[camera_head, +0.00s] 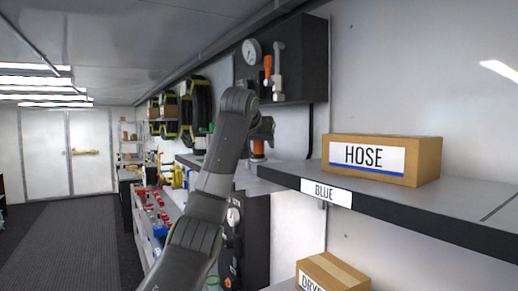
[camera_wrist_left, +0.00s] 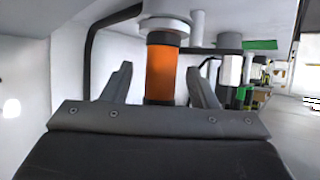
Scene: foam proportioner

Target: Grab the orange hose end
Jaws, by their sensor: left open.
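The orange hose end (camera_wrist_left: 160,74) is an upright orange cylinder in the left wrist view, under a pale round fitting (camera_wrist_left: 165,27). It stands between the two dark fingers of my left gripper (camera_wrist_left: 160,68), with a visible gap on each side. The fingers are open; how deep it sits between them is hard to tell. In the head view a small part of the orange piece (camera_head: 258,148) shows below my left gripper (camera_head: 262,128), which hides much around it. My right gripper is not in view.
A dark panel (camera_head: 305,62) with a gauge and an orange handle (camera_head: 267,66) is on the wall above. A cardboard box marked HOSE (camera_head: 425,160) stands on the shelf labelled BLUE (camera_head: 326,191). The aisle floor (camera_head: 75,240) is clear.

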